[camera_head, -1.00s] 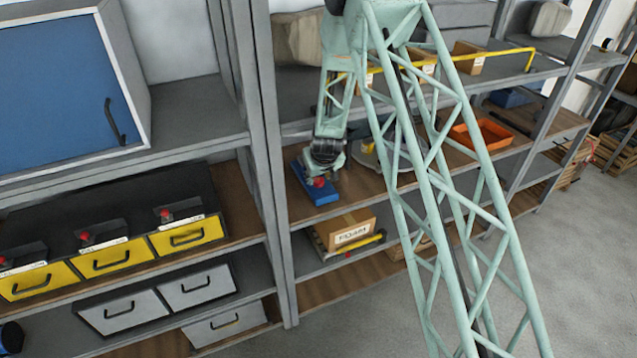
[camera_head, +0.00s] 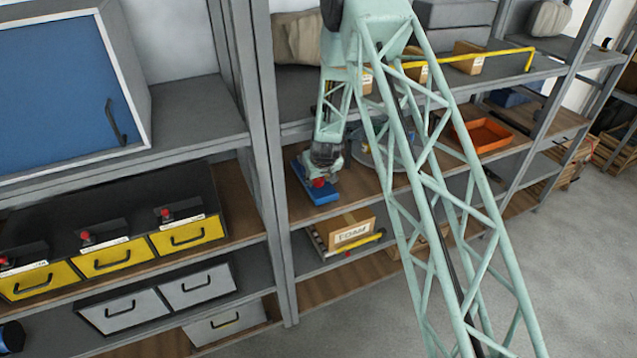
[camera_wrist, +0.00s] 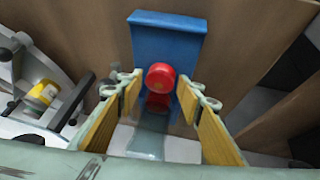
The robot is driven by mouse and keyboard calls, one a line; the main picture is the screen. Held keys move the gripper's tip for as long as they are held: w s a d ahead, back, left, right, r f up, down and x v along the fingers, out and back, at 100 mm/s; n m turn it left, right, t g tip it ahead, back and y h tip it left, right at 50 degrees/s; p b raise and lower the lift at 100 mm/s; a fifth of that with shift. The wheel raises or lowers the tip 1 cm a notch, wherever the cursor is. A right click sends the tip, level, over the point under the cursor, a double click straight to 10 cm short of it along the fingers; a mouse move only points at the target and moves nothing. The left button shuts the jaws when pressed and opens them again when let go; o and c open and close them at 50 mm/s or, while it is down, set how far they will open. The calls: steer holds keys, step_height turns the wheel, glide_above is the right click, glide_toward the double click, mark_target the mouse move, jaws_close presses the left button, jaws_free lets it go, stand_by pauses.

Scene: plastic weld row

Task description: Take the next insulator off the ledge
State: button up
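A blue block-like piece (camera_head: 321,196) lies on the brown shelf in the head view. A red rounded part (camera_head: 318,182) sits on it, just below my gripper (camera_head: 321,174). In the wrist view the blue piece (camera_wrist: 167,45) is straight ahead, with the red part (camera_wrist: 161,76) in front of it and more red just below. My gripper (camera_wrist: 158,100) is open, its two yellow-padded fingers on either side of the red part, with gaps visible. I cannot tell for certain which thing is the insulator or the ledge.
A shelf upright (camera_head: 262,150) stands close left of my gripper. A round grey object (camera_head: 372,150) is to the right on the same shelf, with an orange tray (camera_head: 483,134) further right. A labelled cardboard box (camera_head: 352,234) is on the shelf below.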

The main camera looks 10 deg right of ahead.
steer(key=c, duration=0.6)
steer(key=shift+c, duration=0.2)
steer(key=shift+r, duration=0.25)
steer(key=shift+r, duration=0.55)
steer(key=s+b, duration=0.1)
steer(key=s, duration=0.5)
steer(key=s+a+b, duration=0.1)
steer(key=s, duration=0.5)
steer(key=s+b, duration=0.1)
steer(key=s, duration=0.5)
steer(key=shift+a, duration=0.25)
steer(key=shift+c, duration=0.2)
